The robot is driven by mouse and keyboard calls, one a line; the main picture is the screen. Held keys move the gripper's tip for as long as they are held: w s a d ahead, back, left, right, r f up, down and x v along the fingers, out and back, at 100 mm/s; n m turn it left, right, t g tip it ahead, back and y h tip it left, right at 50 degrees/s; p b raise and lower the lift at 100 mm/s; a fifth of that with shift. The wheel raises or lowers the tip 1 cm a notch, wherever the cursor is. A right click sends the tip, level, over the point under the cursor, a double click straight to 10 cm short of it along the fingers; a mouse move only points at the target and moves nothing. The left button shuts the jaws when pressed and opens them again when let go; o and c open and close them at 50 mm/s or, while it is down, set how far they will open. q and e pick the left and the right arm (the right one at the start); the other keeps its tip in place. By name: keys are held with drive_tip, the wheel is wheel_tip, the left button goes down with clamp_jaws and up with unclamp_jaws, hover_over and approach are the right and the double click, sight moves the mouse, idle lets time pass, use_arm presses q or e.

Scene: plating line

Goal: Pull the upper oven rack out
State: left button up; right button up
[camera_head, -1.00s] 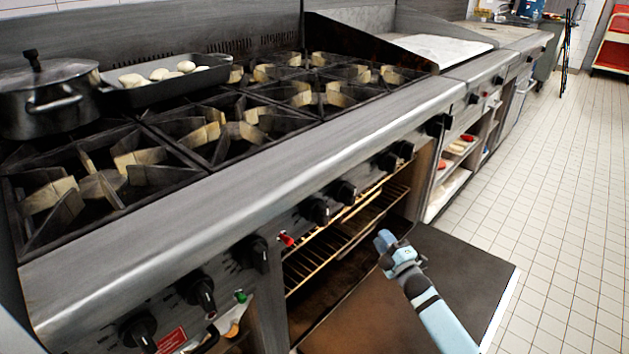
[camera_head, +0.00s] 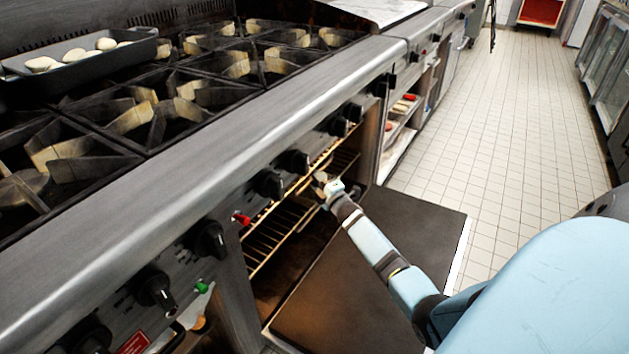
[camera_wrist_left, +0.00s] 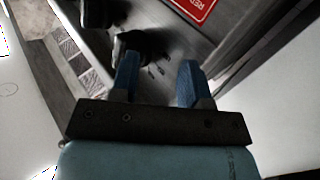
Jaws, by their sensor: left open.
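The oven below the range stands open, with its dark door (camera_head: 345,312) folded down flat. Inside it are wire racks; the upper oven rack (camera_head: 318,160) shows as a thin bright edge high in the opening, and a lower rack (camera_head: 262,243) shows beneath it. My right gripper (camera_head: 322,183) is at the oven opening, close to the upper rack's front edge. Its fingers are small and partly hidden, so I cannot tell whether they touch or hold the rack. My left gripper (camera_wrist_left: 158,82) shows in the left wrist view, open and empty, near a black knob (camera_wrist_left: 140,45) on the range front.
Black knobs and a red switch (camera_head: 241,219) line the front panel above the oven. A tray (camera_head: 85,65) of pale buns sits on the burners. Open shelves (camera_head: 400,125) stand beyond the oven. The tiled floor (camera_head: 490,130) on the right is clear.

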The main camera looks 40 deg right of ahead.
use_arm(q)
drive_tip(key=shift+f, duration=0.4)
use_arm(e)
drive_tip(key=shift+x, duration=0.85)
clamp_jaws()
drive_tip(key=shift+s, duration=0.1)
use_arm(q)
wheel_tip(320, 180, up, 8)
drive_tip(key=t+p, duration=0.3)
drive_tip(key=p, duration=0.3)
drive_tip(key=shift+a+f+n+g+y+p, duration=0.15)
drive_tip(key=shift+a+f+g+y+p, duration=0.3)
drive_tip(key=shift+f, duration=0.35)
drive_tip(key=shift+a+f+n+g+y+p, duration=0.1)
drive_tip(key=shift+a+f+g+y+p, duration=0.1)
drive_tip(key=shift+a+f+g+p, duration=0.35)
drive_tip(key=shift+a+f+n+g+y+p, duration=0.2)
drive_tip(key=shift+a+f+y+p, duration=0.15)
drive_tip(key=shift+f+p, duration=0.45)
use_arm(e)
drive_tip(key=s+d, duration=0.3)
drive_tip(key=s, duration=0.8)
drive_tip(key=s+d, duration=0.3)
drive_tip(key=s, duration=0.7)
drive_tip(key=s+d, duration=0.3)
drive_tip(key=s, duration=0.8)
drive_tip(key=shift+s+d, duration=0.2)
drive_tip(key=shift+s, duration=0.2)
use_arm(q)
drive_tip(key=shift+f, duration=0.25)
